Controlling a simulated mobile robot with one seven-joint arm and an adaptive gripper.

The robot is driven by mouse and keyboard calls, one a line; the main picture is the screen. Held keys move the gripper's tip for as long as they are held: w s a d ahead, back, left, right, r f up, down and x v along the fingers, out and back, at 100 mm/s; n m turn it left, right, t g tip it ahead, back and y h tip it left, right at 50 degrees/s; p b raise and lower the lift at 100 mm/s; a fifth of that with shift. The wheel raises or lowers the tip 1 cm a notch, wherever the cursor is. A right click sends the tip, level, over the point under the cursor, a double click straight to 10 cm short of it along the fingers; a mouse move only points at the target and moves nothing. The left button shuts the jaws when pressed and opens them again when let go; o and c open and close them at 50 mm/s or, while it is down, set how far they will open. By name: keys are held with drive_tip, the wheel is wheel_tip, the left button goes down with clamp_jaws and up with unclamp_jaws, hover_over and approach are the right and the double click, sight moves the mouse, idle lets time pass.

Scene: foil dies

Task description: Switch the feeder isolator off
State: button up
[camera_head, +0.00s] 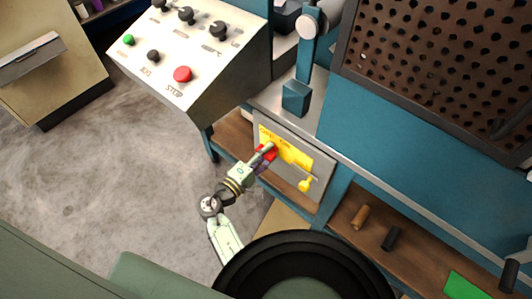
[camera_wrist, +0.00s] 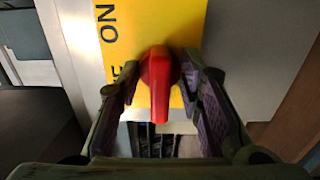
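The feeder isolator is a red rotary handle (camera_head: 271,155) on a yellow plate (camera_head: 293,153), set in a grey panel on the front of the blue bench. In the wrist view the red handle (camera_wrist: 159,78) has its lever pointing down the picture, towards my gripper. The yellow plate (camera_wrist: 150,22) shows "ON" at its upper left and part of another letter lower down, partly hidden by a finger. My gripper (camera_wrist: 161,75) has its fingers apart, one on each side of the handle. The tips are very close to it; contact is unclear. It also shows in the head view (camera_head: 262,158).
A yellow tag or padlock (camera_head: 305,184) hangs at the panel's lower right. A sloped control box (camera_head: 200,62) with knobs and a red stop button stands at upper left. Brown and black cylinders (camera_head: 360,216) lie on the shelf to the right. Open floor lies left.

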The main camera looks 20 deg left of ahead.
drive_tip(key=v, duration=1.2)
idle(0.3)
